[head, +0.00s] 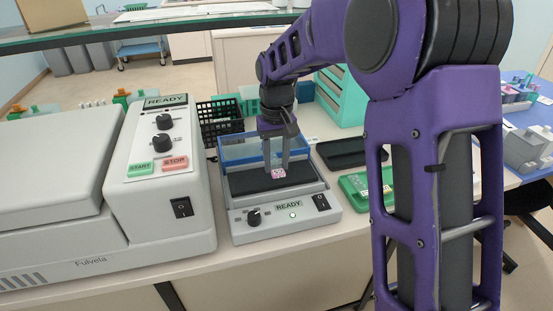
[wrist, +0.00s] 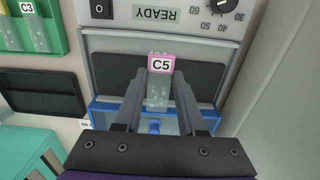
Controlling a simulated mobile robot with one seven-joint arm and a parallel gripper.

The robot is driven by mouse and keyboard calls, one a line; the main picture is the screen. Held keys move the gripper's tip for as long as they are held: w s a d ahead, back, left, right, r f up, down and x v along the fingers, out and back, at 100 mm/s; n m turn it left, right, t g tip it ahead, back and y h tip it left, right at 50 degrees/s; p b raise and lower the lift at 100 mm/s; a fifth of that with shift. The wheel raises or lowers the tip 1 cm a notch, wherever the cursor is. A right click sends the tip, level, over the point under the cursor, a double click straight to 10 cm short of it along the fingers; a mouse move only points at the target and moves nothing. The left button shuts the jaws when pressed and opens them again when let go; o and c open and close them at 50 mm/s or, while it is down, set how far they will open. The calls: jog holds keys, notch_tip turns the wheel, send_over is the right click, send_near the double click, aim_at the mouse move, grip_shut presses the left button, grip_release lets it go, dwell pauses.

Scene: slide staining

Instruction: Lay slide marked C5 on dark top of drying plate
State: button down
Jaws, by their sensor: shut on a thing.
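The slide marked C5 (wrist: 159,88) has a pink-edged label and a clear, speckled body. It is between the fingers of my gripper (wrist: 160,78), which is shut on it. The slide's pink label also shows in the head view (head: 278,173), below my gripper (head: 277,172). The drying plate (head: 243,222) is a grey-white unit with a dark top (head: 240,185), a knob, a READY panel and a switch. The slide is over the dark top, label toward the front panel. I cannot tell whether it touches the surface.
A blue clear-sided cover (wrist: 100,112) stands at the plate's back edge. A large grey machine (head: 160,200) is close on the left. A black tray (head: 340,153) and a green slide holder (head: 355,184) with slides, one marked C3, are on the right. A black basket (head: 220,117) is behind.

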jog(key=shift+f+b, duration=1.3)
jog(key=shift+f, duration=0.95)
jog(key=shift+f, duration=0.25)
jog(key=shift+c, duration=2.1)
grip_release()
notch_tip(320, 180, up, 18)
jog(key=p, duration=0.2)
jog(key=shift+f+p, duration=0.25)
jog(key=shift+p, duration=0.1)
